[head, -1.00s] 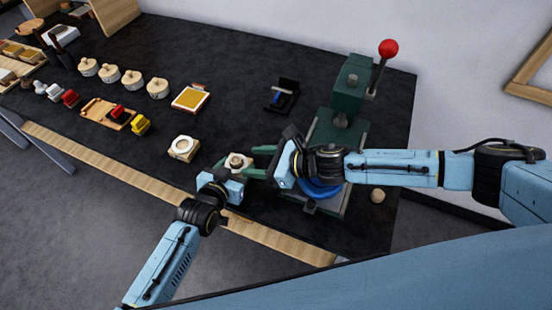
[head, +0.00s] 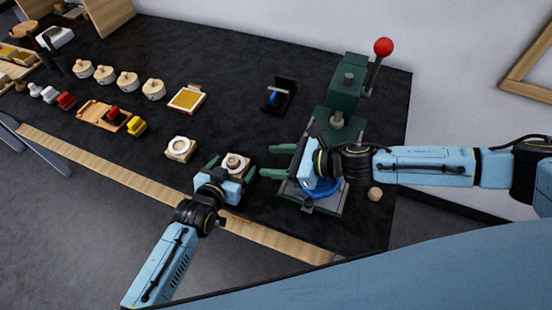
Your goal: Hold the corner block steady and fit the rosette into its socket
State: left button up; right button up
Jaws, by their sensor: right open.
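A pale corner block (head: 245,161) stands near the table's front edge. A small round piece with a darker centre, apparently the rosette (head: 233,161), shows on its top; it is too small to tell how deep it sits. My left gripper (head: 231,165) is at the block from the front, its green fingers spread on either side, apparently open. My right gripper (head: 278,161) is open and empty to the right of the block, its fingers pointing left and clear of it. A similar pale block with a white ring (head: 180,148) stands apart to the left.
A green press (head: 347,85) with a red-knobbed lever stands right, its blue part (head: 321,187) partly behind my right gripper. A small round knob (head: 375,194) lies beside it. A yellow-topped tray (head: 187,98), a black stand (head: 279,95) and several round pots stand farther back.

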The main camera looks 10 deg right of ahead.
pick_arm(q)
jog(key=shift+s, duration=0.1)
jog(key=v, duration=1.2)
